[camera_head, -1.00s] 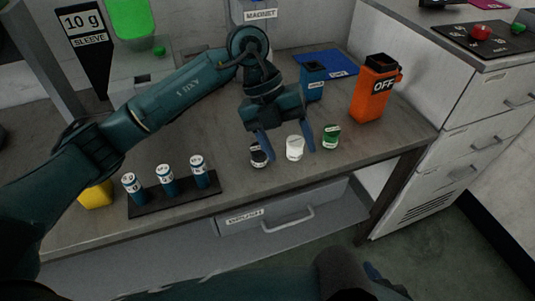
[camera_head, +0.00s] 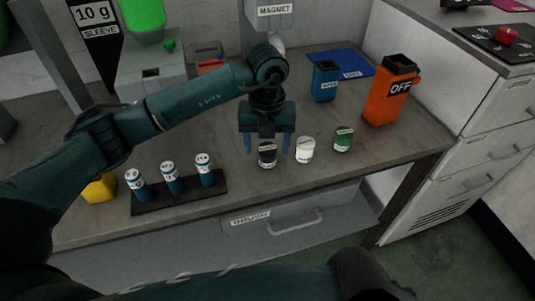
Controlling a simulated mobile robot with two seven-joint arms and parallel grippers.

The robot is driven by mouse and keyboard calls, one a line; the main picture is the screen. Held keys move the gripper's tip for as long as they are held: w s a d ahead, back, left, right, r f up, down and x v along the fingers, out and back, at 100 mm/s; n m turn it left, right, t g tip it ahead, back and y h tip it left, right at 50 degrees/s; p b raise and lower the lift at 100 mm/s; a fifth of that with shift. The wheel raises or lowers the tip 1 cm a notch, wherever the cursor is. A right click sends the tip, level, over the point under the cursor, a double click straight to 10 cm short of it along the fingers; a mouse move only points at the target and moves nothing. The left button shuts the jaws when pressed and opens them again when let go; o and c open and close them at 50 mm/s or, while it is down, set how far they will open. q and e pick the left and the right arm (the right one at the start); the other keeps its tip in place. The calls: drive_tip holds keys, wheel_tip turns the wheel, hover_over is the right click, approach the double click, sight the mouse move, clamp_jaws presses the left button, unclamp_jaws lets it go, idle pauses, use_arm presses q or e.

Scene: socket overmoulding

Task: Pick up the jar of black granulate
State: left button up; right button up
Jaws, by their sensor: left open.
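The jar of black granulate (camera_head: 267,156) stands upright on the grey worktop, the leftmost in a row of three small jars. The white jar (camera_head: 305,150) is just right of it and the green jar (camera_head: 343,139) is further right. My left gripper (camera_head: 267,148) is open and points down, its two blue fingers appearing on either side of the black jar's upper part. I cannot tell whether the fingers touch it. The right gripper cannot be made out; a dark part of my own body crosses the bottom of the view.
A black rack (camera_head: 180,192) with three blue labelled cylinders stands at the left front, beside a yellow object (camera_head: 99,188). A drawer (camera_head: 290,218) is below.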

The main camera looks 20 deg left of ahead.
sight(268, 148)
use_arm(q)
drive_tip(key=shift+f, duration=1.85)
drive_tip(key=c, duration=1)
